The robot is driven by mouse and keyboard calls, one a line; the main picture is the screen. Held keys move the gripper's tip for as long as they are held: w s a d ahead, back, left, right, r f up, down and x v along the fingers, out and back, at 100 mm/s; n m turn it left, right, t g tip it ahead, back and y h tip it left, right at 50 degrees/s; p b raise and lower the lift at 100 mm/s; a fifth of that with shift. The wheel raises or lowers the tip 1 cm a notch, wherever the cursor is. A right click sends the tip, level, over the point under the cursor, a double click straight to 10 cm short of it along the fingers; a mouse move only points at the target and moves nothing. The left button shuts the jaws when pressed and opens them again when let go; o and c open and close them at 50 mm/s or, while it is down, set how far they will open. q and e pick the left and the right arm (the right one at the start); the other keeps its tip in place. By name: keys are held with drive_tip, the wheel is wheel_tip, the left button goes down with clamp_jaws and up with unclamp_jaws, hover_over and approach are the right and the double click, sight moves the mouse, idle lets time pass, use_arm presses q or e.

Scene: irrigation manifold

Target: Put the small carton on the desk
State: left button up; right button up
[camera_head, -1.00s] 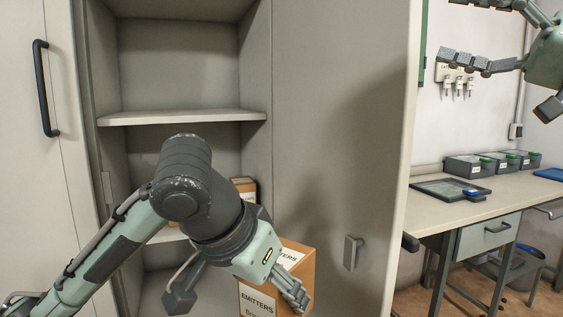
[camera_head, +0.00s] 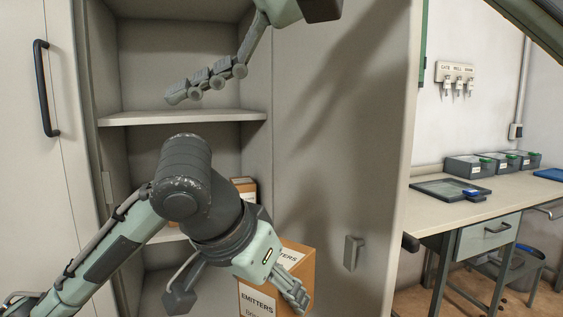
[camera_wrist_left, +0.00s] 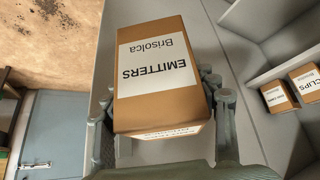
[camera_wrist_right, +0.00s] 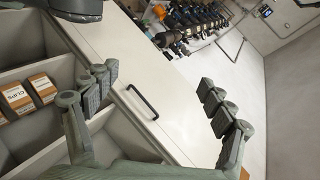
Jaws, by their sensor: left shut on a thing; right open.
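The small brown carton labelled EMITTERS (camera_head: 257,298) is in front of the open cabinet, low in the head view. My left gripper (camera_head: 287,285) is shut on it. In the left wrist view the carton (camera_wrist_left: 155,75) sits between the fingers, which press its sides. My right gripper (camera_head: 208,82) is raised before the upper cabinet shelf. In the right wrist view its fingers (camera_wrist_right: 165,98) are wide apart with nothing between them. The desk (camera_head: 510,199) stands at the right, beyond the cabinet door.
The open cabinet door (camera_head: 335,130) stands between the carton and the desk. Other cartons (camera_head: 243,186) stand on a lower shelf. The desk holds a dark tray (camera_head: 435,188) with a blue item, and grey bins (camera_head: 468,167) at the back. Its front part is clear.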

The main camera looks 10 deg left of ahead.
drive_tip(key=w+f+m+t+h, duration=0.1)
drive_tip(key=w+f+m+h, duration=0.45)
drive_tip(key=f, duration=0.35)
drive_tip(key=m+t+h, duration=0.1)
drive_tip(key=m+h, duration=0.6)
drive_tip(key=m, duration=0.1)
hover_over(283, 256)
wheel_tip(283, 256, down, 5)
drive_tip(key=shift+n, duration=0.35)
wheel_tip(283, 256, down, 11)
drive_tip(key=shift+f, duration=0.1)
use_arm(q)
drive_tip(key=shift+w, duration=0.1)
use_arm(e)
drive_tip(key=shift+s, duration=0.1)
drive_tip(key=c, duration=1.4)
use_arm(q)
drive_tip(key=o, duration=1.4)
